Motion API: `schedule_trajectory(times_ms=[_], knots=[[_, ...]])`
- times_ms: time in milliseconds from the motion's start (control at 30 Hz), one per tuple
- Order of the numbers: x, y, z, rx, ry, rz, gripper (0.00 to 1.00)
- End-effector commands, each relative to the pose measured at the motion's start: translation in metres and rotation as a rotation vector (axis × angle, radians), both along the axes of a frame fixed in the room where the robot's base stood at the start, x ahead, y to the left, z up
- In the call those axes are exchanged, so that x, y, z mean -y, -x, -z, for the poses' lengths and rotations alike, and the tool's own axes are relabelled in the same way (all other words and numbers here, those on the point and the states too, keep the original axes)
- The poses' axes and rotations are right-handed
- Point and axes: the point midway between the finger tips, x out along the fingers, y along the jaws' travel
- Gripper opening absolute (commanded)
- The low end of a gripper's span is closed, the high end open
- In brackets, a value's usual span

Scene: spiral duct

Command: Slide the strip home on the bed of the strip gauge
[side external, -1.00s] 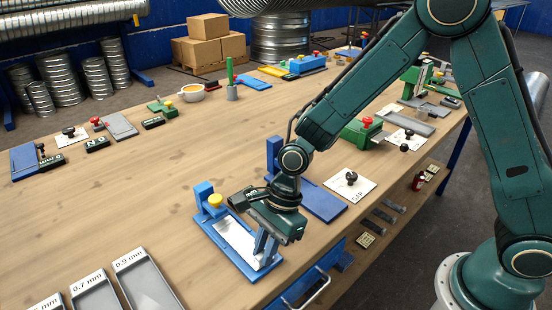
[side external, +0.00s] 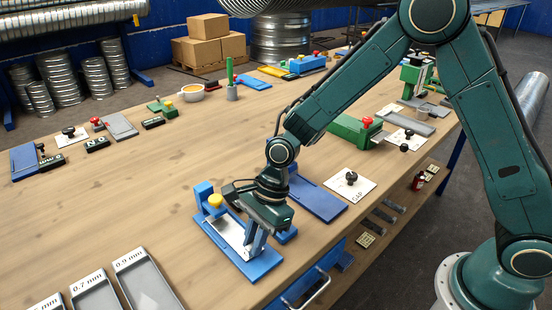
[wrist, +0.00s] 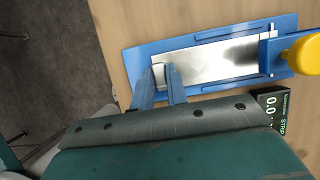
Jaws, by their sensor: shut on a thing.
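The strip gauge is a blue bed (side external: 262,268) with a blue upright head and a yellow knob (side external: 215,200) at its far left end. The knob also shows at the right of the wrist view (wrist: 303,54). The shiny metal strip (side external: 230,233) lies on the bed between low blue side rails (wrist: 225,33), its far end at the head. Whether it touches a stop under the head cannot be seen. My gripper (side external: 252,244) is shut on the strip's near end, at a small tab (wrist: 159,74), low over the bed. The fingers partly hide the grip.
A black readout (wrist: 272,108) stands beside the gauge head. Another blue fixture (side external: 318,200) and a white card with a black knob (side external: 350,183) lie to the right. Grey labelled trays (side external: 146,282) stand front left. The table left of the gauge is clear.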

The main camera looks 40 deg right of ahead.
Motion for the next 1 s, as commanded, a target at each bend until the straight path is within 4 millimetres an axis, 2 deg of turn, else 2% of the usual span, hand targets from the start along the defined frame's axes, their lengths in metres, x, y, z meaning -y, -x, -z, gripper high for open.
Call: schedule_trajectory(times_ms=[933, 967, 1000], knots=[[-0.0001, -0.0071, 0.0024, 0.001, -0.001, 0.0, 0.0], [-0.0001, -0.0071, 0.0024, 0.001, -0.001, 0.0, 0.19], [-0.0001, -0.0072, 0.0023, 0.001, -0.001, 0.0, 0.27]])
